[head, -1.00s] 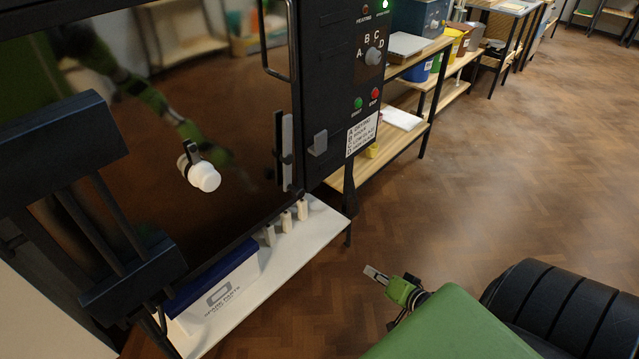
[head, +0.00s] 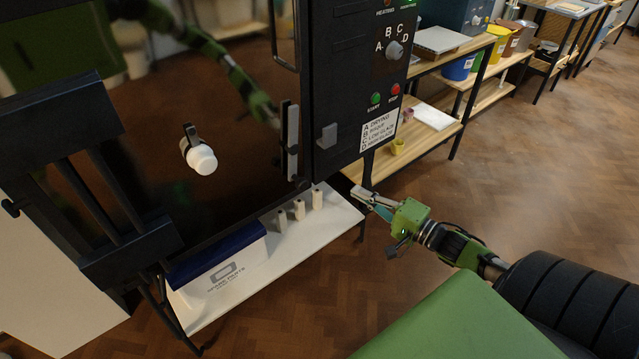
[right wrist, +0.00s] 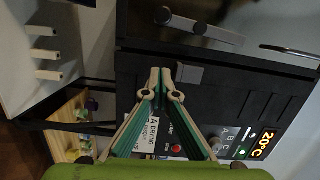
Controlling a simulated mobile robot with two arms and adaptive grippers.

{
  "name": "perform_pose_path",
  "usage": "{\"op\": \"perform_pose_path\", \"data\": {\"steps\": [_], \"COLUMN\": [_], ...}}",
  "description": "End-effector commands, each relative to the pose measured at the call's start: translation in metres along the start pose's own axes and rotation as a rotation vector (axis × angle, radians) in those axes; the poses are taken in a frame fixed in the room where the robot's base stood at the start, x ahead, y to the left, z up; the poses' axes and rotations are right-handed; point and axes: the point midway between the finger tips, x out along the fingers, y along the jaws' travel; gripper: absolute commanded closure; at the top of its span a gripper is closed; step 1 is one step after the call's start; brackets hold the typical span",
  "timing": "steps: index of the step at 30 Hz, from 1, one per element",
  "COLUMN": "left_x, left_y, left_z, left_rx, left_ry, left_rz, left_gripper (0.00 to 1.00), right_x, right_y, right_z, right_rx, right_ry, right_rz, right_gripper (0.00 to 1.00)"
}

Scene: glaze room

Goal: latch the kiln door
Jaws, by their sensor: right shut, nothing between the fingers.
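The kiln door (head: 235,135) is dark and glossy, with a white round knob (head: 201,159) and a bar handle (head: 273,40). A grey latch lever (head: 293,143) is at the door's right edge. It also shows in the right wrist view (right wrist: 205,26). A grey catch block (head: 327,136) is on the black panel beside it, also in the right wrist view (right wrist: 189,75); lever and catch look apart. I cannot tell if the door is fully closed. My right gripper (head: 356,193) is shut and empty, below the panel. My left gripper is out of view.
The control panel (head: 365,85) has a dial and buttons. Wooden shelving (head: 440,140) stands right of the kiln. The floor (head: 540,170) at right is clear.

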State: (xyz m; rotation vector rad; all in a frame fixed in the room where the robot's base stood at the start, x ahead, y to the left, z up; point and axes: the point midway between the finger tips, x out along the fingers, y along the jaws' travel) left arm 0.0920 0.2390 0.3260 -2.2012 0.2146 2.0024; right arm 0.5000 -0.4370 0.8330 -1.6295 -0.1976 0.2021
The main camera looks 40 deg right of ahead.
Motion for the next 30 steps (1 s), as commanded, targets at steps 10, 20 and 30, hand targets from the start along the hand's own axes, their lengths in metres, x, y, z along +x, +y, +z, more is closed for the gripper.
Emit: {"op": "perform_pose_path", "data": {"steps": [10, 20, 30], "left_x": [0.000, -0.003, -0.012], "left_y": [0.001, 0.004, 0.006], "left_z": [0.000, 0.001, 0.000], "left_rx": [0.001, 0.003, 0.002], "left_ry": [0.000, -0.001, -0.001], "left_rz": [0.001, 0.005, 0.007], "left_gripper": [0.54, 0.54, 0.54], "right_x": [0.049, 0.102, 0.108], "right_y": [-0.002, -0.001, 0.000], "right_z": [-0.001, 0.005, 0.038], "right_rx": [-0.001, 0.003, -0.001], "right_ry": [0.002, 0.000, 0.001], "right_rz": [-0.005, -0.001, 0.001], "right_gripper": [1.00, 1.00, 1.00]}}
